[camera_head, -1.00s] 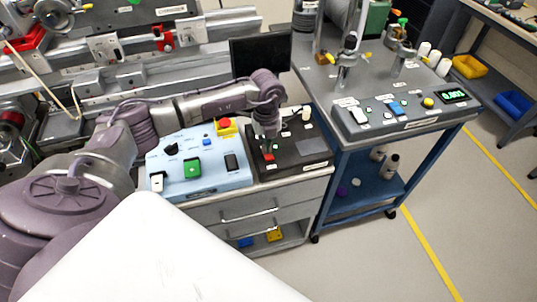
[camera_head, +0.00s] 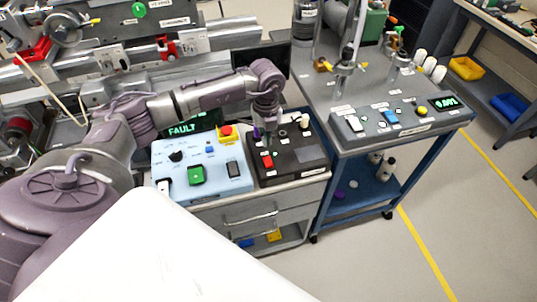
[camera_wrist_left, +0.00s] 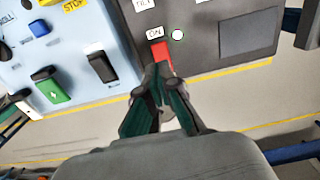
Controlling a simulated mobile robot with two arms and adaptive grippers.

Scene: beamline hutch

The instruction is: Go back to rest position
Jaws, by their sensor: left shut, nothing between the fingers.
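My left gripper (camera_head: 266,138) is shut and empty, pointing down over the black control box (camera_head: 300,167). In the left wrist view its closed fingertips (camera_wrist_left: 161,76) overlap the lower end of the red rocker switch (camera_wrist_left: 160,54) labelled ON. I cannot tell whether they touch it. The red switch also shows in the head view (camera_head: 267,161), just below the gripper. My left arm reaches in from the left above the light blue control box (camera_head: 217,178). My right gripper is not in view.
The blue box carries a green switch (camera_head: 196,176) and a red stop button (camera_head: 226,131). A display behind it reads FAULT (camera_head: 184,129). A blue cart (camera_head: 352,200) with a grey control panel stands to the right. Open floor (camera_head: 400,260) lies at the front right.

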